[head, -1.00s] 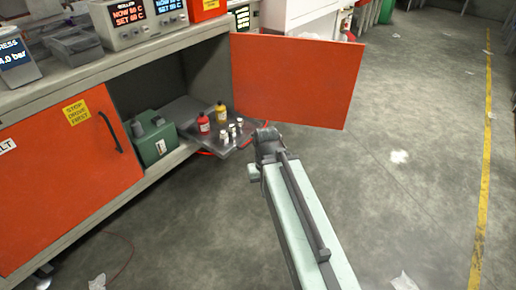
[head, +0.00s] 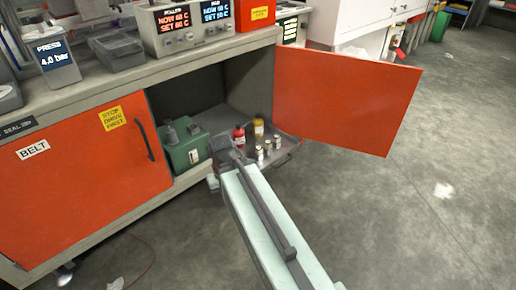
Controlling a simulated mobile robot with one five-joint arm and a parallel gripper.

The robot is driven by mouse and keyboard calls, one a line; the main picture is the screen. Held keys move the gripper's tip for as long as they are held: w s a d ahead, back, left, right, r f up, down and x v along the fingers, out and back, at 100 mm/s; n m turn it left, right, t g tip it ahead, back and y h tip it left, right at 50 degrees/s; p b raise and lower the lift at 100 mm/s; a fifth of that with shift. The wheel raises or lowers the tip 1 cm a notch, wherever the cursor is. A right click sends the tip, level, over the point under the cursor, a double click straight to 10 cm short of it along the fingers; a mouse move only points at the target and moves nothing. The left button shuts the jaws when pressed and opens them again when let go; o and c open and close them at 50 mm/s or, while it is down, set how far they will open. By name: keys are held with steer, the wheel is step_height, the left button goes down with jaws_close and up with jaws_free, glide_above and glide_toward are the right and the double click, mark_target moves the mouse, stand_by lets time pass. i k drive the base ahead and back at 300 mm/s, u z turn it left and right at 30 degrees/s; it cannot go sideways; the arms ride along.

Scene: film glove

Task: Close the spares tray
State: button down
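The spares tray (head: 288,154) is a dark grey tray sticking out of the open cabinet bay under the bench. It carries a red bottle (head: 239,138), a yellow bottle (head: 258,127) and several small white-capped vials (head: 268,149). My gripper (head: 226,158) is at the end of my pale arm, over the tray's front left part in the head view. It hides that part of the tray. I cannot tell whether it touches the tray, and its fingers are too unclear to show if they are open or shut.
A green case (head: 183,147) stands in the bay left of the tray. An orange door (head: 345,98) is swung open at the right of the bay. A shut orange door (head: 80,180) labelled BELT is at left. The grey floor (head: 400,220) at right is mostly clear.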

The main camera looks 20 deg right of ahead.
mark_target(289, 145)
steer(key=u, duration=0.3)
steer(key=i, duration=0.95)
steer(key=z, duration=0.15)
